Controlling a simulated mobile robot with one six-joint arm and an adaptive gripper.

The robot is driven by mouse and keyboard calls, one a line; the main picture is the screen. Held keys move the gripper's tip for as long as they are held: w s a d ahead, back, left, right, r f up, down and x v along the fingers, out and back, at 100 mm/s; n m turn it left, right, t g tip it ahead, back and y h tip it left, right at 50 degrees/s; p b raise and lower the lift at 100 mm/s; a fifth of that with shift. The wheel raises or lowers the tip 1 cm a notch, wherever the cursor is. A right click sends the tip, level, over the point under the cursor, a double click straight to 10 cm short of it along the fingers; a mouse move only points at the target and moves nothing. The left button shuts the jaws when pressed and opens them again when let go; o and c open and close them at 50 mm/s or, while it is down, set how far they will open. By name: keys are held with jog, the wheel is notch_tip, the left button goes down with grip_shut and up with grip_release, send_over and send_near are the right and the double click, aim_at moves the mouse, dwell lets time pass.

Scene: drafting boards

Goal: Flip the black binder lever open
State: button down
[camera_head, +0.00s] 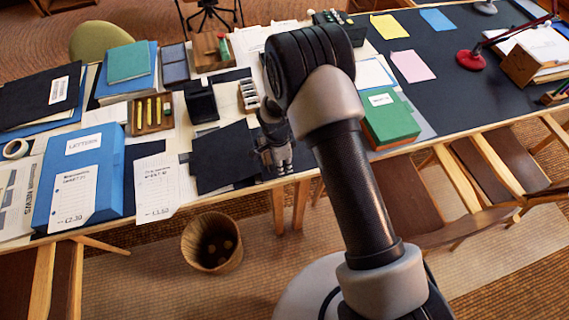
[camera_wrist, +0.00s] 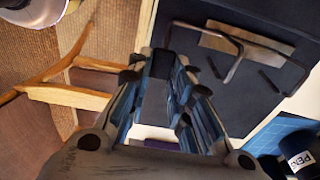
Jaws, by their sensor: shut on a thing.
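The black binder (camera_head: 222,158) lies flat near the table's front edge. In the wrist view, its dark surface (camera_wrist: 215,65) carries a metal mechanism of bent rods and a pale plate (camera_wrist: 240,44). My gripper (camera_head: 277,158) is low beside the binder's right side. In the wrist view, my gripper (camera_wrist: 165,75) is at the binder's edge, shut on a narrow dark piece between the fingers. The fingers partly hide this piece, so I cannot tell whether it is the lever.
A blue letters folder (camera_head: 82,178) and a paper sheet (camera_head: 157,186) lie left of the binder. A black holder (camera_head: 201,103) stands behind it. A green box (camera_head: 389,120) is to the right. A bin (camera_head: 212,241) stands on the floor in front. A pen cup (camera_wrist: 300,158) shows at lower right.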

jog(key=a+h+b, duration=0.1)
jog(key=b, duration=0.2)
jog(key=a+t+h+b, duration=0.1)
jog(key=h+b, duration=0.1)
jog(key=b, duration=0.1)
jog(key=shift+s+r+b, duration=0.2)
jog(key=shift+b, duration=0.15)
jog(key=shift+s+a+r+h+b, duration=0.15)
jog(key=shift+a+r+h+b, duration=0.15)
jog(key=shift+h+b, duration=0.55)
jog(key=shift+s+a+r+t+h, duration=0.1)
jog(key=shift+a+r+t+h, duration=0.3)
jog(key=shift+h, duration=0.35)
jog(key=c, duration=1.4)
grip_release()
jog(key=shift+c, duration=0.2)
